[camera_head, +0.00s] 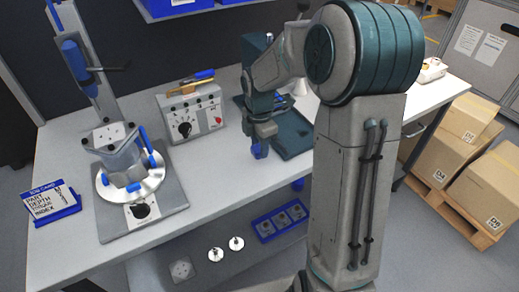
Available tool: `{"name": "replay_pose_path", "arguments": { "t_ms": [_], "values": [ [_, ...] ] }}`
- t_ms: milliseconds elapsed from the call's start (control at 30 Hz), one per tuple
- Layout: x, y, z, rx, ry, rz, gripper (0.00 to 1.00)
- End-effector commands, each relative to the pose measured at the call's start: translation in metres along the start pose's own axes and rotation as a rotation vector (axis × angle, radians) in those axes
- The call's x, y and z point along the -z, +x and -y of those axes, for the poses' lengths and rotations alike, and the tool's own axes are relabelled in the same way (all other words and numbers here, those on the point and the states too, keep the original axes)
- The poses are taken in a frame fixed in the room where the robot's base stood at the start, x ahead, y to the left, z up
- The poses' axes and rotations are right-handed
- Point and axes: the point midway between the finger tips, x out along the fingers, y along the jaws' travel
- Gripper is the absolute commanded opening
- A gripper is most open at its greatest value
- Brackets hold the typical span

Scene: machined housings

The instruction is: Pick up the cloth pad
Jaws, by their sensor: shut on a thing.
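My gripper (260,146) points down over the white workbench, at the left front edge of a dark green tray (296,150). It is shut on a small blue piece at its tip, which I take to be the cloth pad (260,151). The pad is small in view and partly hidden by the gripper. I cannot tell whether it touches the bench or hangs just above it.
A clamp fixture with a round metal plate (150,184) stands at the left, beside a blue-based sign (54,205). A grey control box (191,113) stands at the back. A blue parts tray (281,221) and metal discs lie below the front edge. Cardboard boxes (452,143) stand at the right.

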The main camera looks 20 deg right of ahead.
Motion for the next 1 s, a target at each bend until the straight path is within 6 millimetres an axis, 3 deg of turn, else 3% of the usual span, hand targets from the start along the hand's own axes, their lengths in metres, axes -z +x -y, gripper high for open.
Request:
{"name": "replay_pose_path", "arguments": {
  "t_ms": [100,500,700,1000],
  "values": [
    [-0.005,-0.023,0.003,-0.004,0.005,0.003,0.12],
    [-0.064,-0.072,0.066,-0.002,0.005,0.002,0.12],
    [-0.078,-0.084,0.081,-0.001,0.001,0.001,0.12],
    [-0.081,-0.087,0.084,0.0,0.0,0.0,0.12]
  ]
}}
